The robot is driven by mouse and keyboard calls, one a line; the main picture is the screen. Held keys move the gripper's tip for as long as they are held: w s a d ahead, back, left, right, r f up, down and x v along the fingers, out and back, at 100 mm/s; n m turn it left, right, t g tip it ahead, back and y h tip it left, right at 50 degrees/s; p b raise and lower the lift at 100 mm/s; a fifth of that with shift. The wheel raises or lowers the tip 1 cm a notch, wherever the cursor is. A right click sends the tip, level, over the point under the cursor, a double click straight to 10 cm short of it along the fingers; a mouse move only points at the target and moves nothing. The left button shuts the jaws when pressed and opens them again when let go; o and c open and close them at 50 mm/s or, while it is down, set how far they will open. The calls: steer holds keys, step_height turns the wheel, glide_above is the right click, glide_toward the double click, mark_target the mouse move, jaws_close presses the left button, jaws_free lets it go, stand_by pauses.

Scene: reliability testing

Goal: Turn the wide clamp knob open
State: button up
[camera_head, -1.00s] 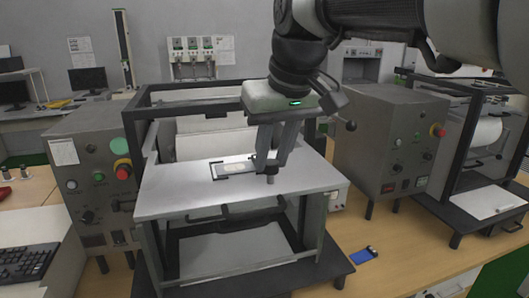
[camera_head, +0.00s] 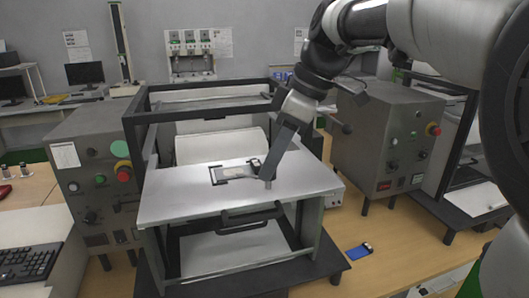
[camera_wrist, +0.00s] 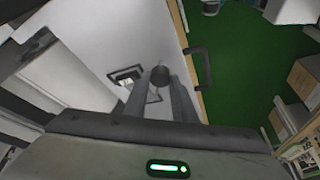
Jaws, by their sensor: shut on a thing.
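The clamp knob (camera_head: 268,184) is a small grey cylinder on the pale top plate (camera_head: 180,196) of the machine, near its front right part. In the wrist view the knob (camera_wrist: 160,74) shows dark and round between my two fingertips. My gripper (camera_head: 266,172) reaches down from above and is shut on the knob; in the head view it is seen nearly edge-on, so one finger mostly hides the other. The dark clamp frame with a pale specimen (camera_head: 237,172) lies on the plate just left of the knob. It also shows in the wrist view (camera_wrist: 127,76).
A black handle (camera_head: 250,218) sticks out below the plate's front edge. Dark frame bars (camera_head: 205,95) stand behind the plate. Grey control boxes stand left (camera_head: 92,180) and right (camera_head: 385,145). A small blue object (camera_head: 360,252) lies on the wooden bench at right.

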steer(key=n, duration=0.2)
steer(key=n+g+p, duration=0.1)
steer(key=n, duration=0.1)
steer(key=n+g+p, duration=0.1)
steer(key=shift+w+n, duration=0.25)
steer(key=shift+n, duration=0.15)
stand_by(0.4)
steer(key=o, duration=1)
steer(key=shift+o, duration=0.2)
steer(key=p+v, duration=0.4)
steer(key=v, duration=1.3)
steer(key=shift+w+r, duration=0.2)
steer(key=shift+w, duration=0.15)
